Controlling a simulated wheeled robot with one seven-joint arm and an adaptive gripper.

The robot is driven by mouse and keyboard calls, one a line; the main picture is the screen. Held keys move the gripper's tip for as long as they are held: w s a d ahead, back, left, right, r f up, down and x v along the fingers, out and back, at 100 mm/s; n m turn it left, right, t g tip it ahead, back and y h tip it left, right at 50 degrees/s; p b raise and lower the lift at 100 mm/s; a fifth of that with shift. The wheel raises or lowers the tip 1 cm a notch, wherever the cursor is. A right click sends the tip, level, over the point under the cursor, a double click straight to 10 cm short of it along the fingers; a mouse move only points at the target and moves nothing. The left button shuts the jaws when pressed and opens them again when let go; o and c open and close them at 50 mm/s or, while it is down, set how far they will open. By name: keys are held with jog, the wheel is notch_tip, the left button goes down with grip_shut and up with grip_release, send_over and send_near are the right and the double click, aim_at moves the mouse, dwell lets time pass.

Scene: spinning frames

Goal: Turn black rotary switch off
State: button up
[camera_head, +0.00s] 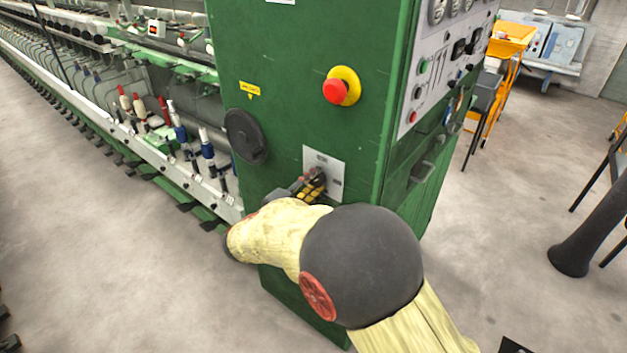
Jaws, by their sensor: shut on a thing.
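The black rotary switch sits on a pale plate (337,166) on the front face of the green cabinet (285,120). My gripper (317,177) is at this plate, shut on the switch. The fingers and my arm cover most of the switch, so its turned position cannot be told. My arm reaches up from the lower right and hides the lower part of the cabinet front.
A red emergency button on a yellow base (340,87) sticks out above the plate. A round black disc (246,136) is left of it. The cabinet's right side has a control panel (436,70). Spinning frames with bobbins (180,130) run along the left. Floor at right is mostly open.

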jog(key=n+p, duration=0.3)
jog(key=n, duration=0.2)
jog(key=shift+n+g+h+p, duration=0.4)
jog(key=shift+n+p, duration=0.8)
jog(key=shift+n, duration=0.2)
jog(key=shift+f, duration=0.15)
jog(key=o, duration=1.1)
jog(key=shift+a, duration=0.1)
jog(key=shift+o, duration=0.3)
jog(key=v, duration=1.2)
